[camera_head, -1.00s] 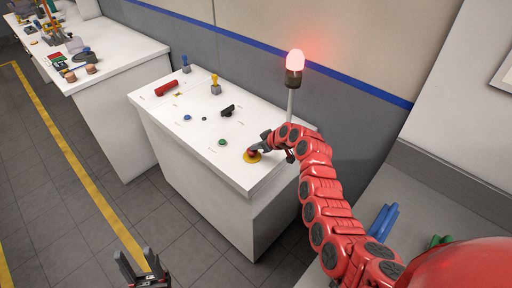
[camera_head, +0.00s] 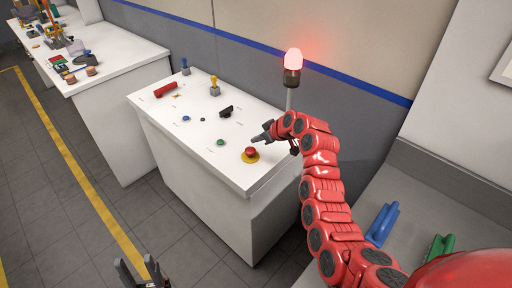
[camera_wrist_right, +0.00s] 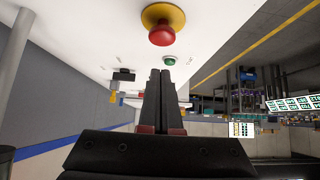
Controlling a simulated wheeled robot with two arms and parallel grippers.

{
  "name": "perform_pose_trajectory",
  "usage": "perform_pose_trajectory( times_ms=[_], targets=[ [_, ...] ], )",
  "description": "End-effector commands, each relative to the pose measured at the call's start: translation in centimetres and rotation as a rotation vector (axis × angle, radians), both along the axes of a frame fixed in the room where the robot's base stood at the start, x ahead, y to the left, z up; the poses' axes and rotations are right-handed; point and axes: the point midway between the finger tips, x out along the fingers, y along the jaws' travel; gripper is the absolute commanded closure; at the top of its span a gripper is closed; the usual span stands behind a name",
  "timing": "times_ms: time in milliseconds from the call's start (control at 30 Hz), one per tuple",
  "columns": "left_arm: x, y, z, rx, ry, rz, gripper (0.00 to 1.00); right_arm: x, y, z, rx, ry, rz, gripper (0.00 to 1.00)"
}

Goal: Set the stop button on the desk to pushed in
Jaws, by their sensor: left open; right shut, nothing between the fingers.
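The stop button (camera_head: 250,152) is a red mushroom head on a yellow base, near the front right corner of the white desk (camera_head: 232,176). It also shows at the top of the right wrist view (camera_wrist_right: 162,30). Whether its head is pushed in or out I cannot tell for sure; a gap shows between head and base. My right gripper (camera_head: 261,138) is shut and empty, just above and beyond the button, apart from it. Its closed fingers show in the right wrist view (camera_wrist_right: 160,90). My left gripper (camera_head: 138,270) is open and empty at the bottom edge, away from the desk.
A lit red lamp (camera_head: 293,62) stands on a pole behind the desk. The desk also carries a green button (camera_head: 220,142), a blue button (camera_head: 186,118), a black switch (camera_head: 227,111), a yellow-topped lever (camera_head: 214,88) and a red handle (camera_head: 166,89).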

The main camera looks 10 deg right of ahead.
Motion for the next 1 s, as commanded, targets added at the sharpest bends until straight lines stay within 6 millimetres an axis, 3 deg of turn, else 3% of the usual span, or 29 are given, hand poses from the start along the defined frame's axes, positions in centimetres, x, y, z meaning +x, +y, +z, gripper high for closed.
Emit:
perform_pose_trajectory(
  times_ms=[500, 1000],
  targets=[
    [0.0, 0.0, -2.7, 0.0, 0.0, 0.0, 0.5, -4.3, -3.0, 5.4, 0.0, -0.008, -0.001, 1.0],
    [0.0, 0.0, -2.7, 0.0, 0.0, 0.0, 0.5, -4.7, -3.1, 5.9, 0.001, -0.005, 0.001, 1.0]
  ],
)
